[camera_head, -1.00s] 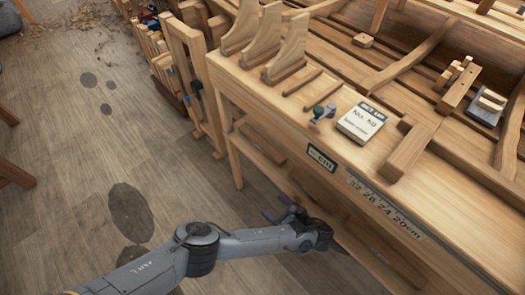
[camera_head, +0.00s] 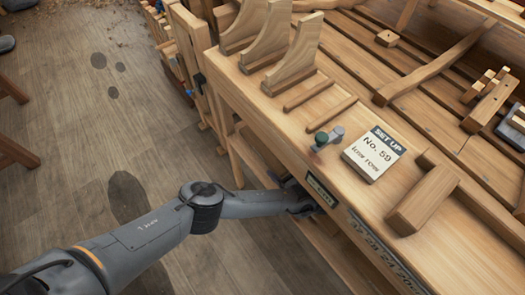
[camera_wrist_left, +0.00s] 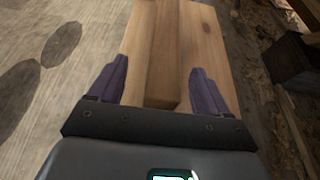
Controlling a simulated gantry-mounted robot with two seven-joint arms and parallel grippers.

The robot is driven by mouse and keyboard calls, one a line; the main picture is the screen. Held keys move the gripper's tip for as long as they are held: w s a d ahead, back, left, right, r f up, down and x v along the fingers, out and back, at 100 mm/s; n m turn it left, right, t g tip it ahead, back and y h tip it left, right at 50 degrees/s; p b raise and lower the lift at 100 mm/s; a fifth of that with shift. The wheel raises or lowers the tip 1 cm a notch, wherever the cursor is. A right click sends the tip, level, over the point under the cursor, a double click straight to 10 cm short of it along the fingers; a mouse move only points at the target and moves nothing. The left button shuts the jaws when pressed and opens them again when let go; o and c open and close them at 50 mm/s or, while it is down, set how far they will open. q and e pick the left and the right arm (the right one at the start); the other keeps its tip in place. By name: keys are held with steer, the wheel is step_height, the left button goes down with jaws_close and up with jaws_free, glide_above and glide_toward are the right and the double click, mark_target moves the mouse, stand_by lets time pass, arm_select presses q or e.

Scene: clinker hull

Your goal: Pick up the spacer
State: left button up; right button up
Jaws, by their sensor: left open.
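I cannot tell for certain which piece is the spacer; several loose wooden pieces lie on the bench (camera_head: 262,112). One is a chunky wooden block (camera_head: 424,199) right of the card, another a small block (camera_head: 387,38) farther back. My left gripper (camera_head: 303,203) is low at the bench's front side, below the top, partly hard to make out. In the left wrist view my left gripper (camera_wrist_left: 157,88) is open. A long wooden bar (camera_wrist_left: 163,60) over a wider board runs between its purple fingers, with gaps on both sides. My right gripper is not in view.
A card (camera_head: 374,153) reading "SET UP No. 59" lies on the bench beside a small green-and-grey tool (camera_head: 327,138). Two thin strips (camera_head: 331,114) and several curved wooden brackets (camera_head: 292,58) are behind.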

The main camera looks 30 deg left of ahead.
mark_target(270, 157)
arm_select(q)
steer(key=shift+w+a+f+b, duration=0.3)
steer(key=shift+w+a+b, duration=0.1)
steer(key=shift+w+a, duration=0.05)
steer(key=b+x, duration=0.1)
steer(key=x, duration=0.2)
steer(key=shift+w, duration=0.2)
steer(key=shift+w+a, duration=0.2)
steer(key=shift+a, duration=0.25)
steer(key=shift+d, duration=0.1)
steer(key=shift+c, duration=0.4)
steer(key=c, duration=1.2)
steer(key=shift+r, duration=0.1)
